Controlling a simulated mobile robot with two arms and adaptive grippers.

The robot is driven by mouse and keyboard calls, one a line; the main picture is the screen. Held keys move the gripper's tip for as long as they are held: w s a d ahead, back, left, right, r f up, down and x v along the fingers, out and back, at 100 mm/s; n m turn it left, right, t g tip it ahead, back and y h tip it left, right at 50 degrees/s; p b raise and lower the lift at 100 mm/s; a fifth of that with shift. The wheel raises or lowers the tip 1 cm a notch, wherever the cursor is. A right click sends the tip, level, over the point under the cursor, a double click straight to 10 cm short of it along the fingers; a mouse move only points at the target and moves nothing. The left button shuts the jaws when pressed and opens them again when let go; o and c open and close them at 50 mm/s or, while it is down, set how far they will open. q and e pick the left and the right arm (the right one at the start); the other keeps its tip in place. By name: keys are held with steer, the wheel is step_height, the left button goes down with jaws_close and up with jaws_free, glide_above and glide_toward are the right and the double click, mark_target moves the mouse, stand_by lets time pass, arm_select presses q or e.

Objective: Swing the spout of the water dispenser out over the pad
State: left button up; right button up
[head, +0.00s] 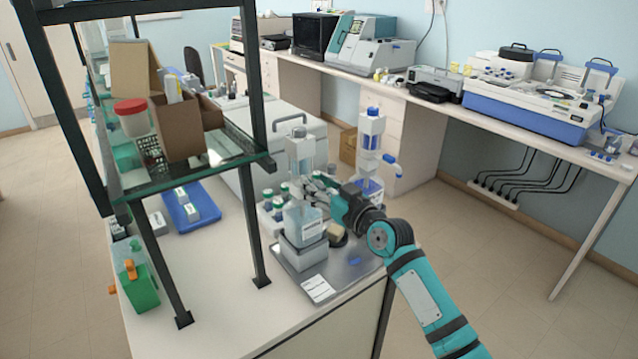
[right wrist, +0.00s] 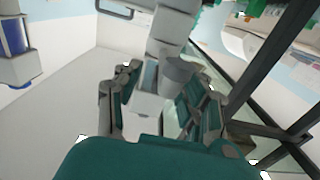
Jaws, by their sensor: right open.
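A dispenser with a clear bottle of pale blue liquid (head: 303,222) stands upright on a white base on a grey metal tray (head: 345,283). Another dispenser with a blue cap and blue side knob (head: 371,128) stands behind, to the right. I cannot tell which one is the water dispenser. My right gripper (head: 322,186) is open beside the upper part of the front bottle. In the right wrist view my open fingers (right wrist: 160,105) lie either side of a white dispenser part with a grey cylindrical end (right wrist: 180,72); contact is unclear. The pad is not clearly identifiable. My left gripper is out of view.
A dark-framed glass shelf (head: 190,170) with a cardboard box (head: 180,125) stands close at left. Several green-capped bottles (head: 272,207) are behind the front dispenser. A blue tray (head: 188,208) and a green box (head: 140,288) lie further left.

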jaws_close()
stand_by(0.5)
